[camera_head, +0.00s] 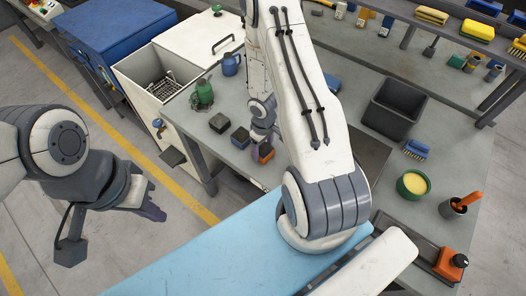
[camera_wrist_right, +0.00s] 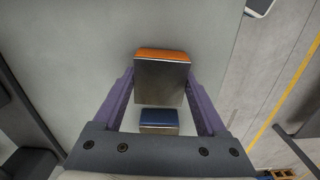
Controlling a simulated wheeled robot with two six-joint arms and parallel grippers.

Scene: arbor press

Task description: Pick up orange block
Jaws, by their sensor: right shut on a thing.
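The orange block (camera_head: 266,154), dark-sided with an orange face, is at the left part of the grey workbench (camera_head: 235,88). My right gripper (camera_head: 263,140) reaches down to it, and the arm hides part of the scene around it. In the right wrist view the orange block (camera_wrist_right: 162,72) sits between the two purple fingers (camera_wrist_right: 160,98), which are shut on it. I cannot tell whether the block touches the bench. My left gripper (camera_head: 150,207) hangs over the floor at the left, away from the bench; its finger gap is not clear.
A blue-topped block (camera_head: 240,137) is close beside the orange one, and a dark block (camera_head: 219,123) stands further left. A dark bin (camera_head: 394,107) and green bowl (camera_head: 413,184) are at the right.

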